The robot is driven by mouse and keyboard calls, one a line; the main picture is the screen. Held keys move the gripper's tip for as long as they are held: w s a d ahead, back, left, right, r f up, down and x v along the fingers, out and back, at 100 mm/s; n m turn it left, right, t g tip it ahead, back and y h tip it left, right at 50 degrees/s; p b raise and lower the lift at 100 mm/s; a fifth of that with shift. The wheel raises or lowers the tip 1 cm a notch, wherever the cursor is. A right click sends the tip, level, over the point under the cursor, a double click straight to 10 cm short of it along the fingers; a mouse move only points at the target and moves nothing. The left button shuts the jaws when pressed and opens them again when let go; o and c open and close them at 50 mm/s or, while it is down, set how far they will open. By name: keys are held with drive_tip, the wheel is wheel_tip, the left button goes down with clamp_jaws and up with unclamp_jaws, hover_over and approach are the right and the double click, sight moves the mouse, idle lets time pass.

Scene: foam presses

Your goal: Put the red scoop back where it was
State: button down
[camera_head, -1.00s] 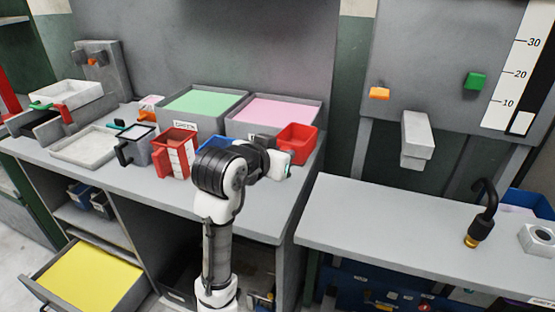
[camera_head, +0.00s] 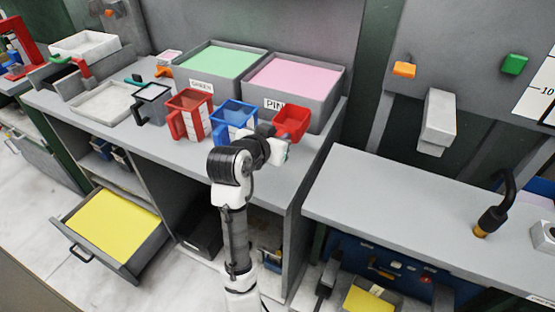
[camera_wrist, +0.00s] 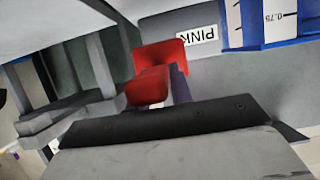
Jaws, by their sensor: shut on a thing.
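The red scoop (camera_head: 291,121) is a square, open-topped cup in front of the pink bin (camera_head: 337,97) in the head view. My gripper (camera_head: 279,146) is shut on its near side. In the wrist view the scoop (camera_wrist: 150,72) shows as a red block at the fingertips, beside the PINK label. My arm hides part of the gripper, and the scoop's handle is mostly hidden. I cannot tell exactly how high it is above the counter.
A blue jug (camera_head: 232,124) and a red jug (camera_head: 190,117) stand left of the scoop, with a grey jug (camera_head: 150,104) beyond. The green bin (camera_head: 215,72) is behind them. A yellow drawer (camera_head: 112,228) stands open below left.

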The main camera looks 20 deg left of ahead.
wheel_tip(320, 180, down, 9)
drive_tip(key=shift+r+p, duration=0.2)
drive_tip(key=shift+p, duration=0.2)
drive_tip(key=shift+f, duration=0.15)
drive_tip(key=c, duration=1.3)
unclamp_jaws()
drive_tip(key=shift+o, duration=0.2)
